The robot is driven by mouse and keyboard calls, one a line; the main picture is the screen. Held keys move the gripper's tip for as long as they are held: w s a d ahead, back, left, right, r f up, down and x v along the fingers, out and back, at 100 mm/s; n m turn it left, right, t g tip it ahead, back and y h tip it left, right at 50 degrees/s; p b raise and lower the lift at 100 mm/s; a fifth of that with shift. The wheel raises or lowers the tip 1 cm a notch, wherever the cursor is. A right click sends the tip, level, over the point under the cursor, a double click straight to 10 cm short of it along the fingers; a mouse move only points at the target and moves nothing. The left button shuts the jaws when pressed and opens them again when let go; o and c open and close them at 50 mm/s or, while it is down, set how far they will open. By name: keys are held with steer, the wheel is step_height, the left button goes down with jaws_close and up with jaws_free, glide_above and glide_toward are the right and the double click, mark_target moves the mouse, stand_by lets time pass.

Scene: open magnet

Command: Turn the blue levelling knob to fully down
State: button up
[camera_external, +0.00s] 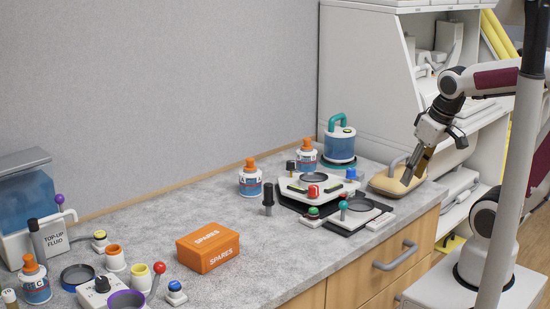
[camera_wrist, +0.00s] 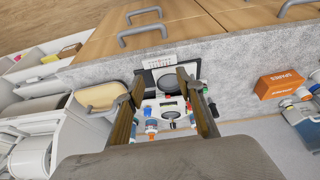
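A blue knob (camera_external: 351,174) stands at the back right corner of a white device (camera_external: 322,190) on the counter. In the wrist view a blue knob (camera_wrist: 151,126) shows between my fingers, nearer the left one. A second, smaller blue-topped knob (camera_external: 175,287) sits at the front left of the counter. My gripper (camera_external: 411,171) hangs to the right of the device, above a tan tray (camera_external: 389,182), pointing down and apart from the knob. In the wrist view my gripper (camera_wrist: 161,80) has its fingers well apart and nothing between them. The knob's setting is too small to read.
A red knob (camera_external: 313,191), green knob (camera_external: 313,211) and teal ball knob (camera_external: 343,206) stand close by. A blue canister (camera_external: 340,148) with a teal handle and white-blue bottles (camera_external: 250,182) stand behind and left. An orange box (camera_external: 208,248) lies mid-counter.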

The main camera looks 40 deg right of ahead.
glide_toward(352, 170)
steer(key=shift+w+d+f+m+t, duration=0.2)
steer(key=shift+f+m+t, duration=0.1)
steer(key=shift+f, duration=0.35)
steer(key=shift+a+f, duration=0.1)
steer(key=shift+f, duration=0.05)
stand_by(0.5)
steer(key=shift+x, duration=3.8)
jaws_close()
